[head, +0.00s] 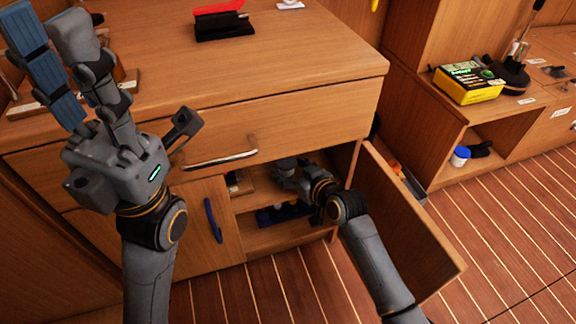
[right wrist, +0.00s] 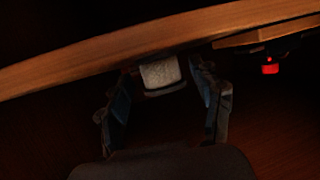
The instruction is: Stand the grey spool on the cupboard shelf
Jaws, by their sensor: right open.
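The grey spool (right wrist: 160,74) shows in the right wrist view as a pale drum with a darker flange, against a wooden board edge. It lies between the two spread fingers of my right gripper (right wrist: 168,92), with dark gaps on both sides. In the head view my right gripper (head: 286,166) reaches into the open cupboard at the shelf (head: 262,186), and I cannot separate the spool from the fingers there. My left gripper (head: 45,22) is raised above the counter's left end, its fingers apart and empty.
The open cupboard door (head: 405,218) stands right of my right arm. A closed drawer (head: 300,130) is above the opening. A dark blue item (head: 283,214) lies in the lower compartment. A red and black object (head: 222,22) is on the counter. A yellow box (head: 467,84) stands far right.

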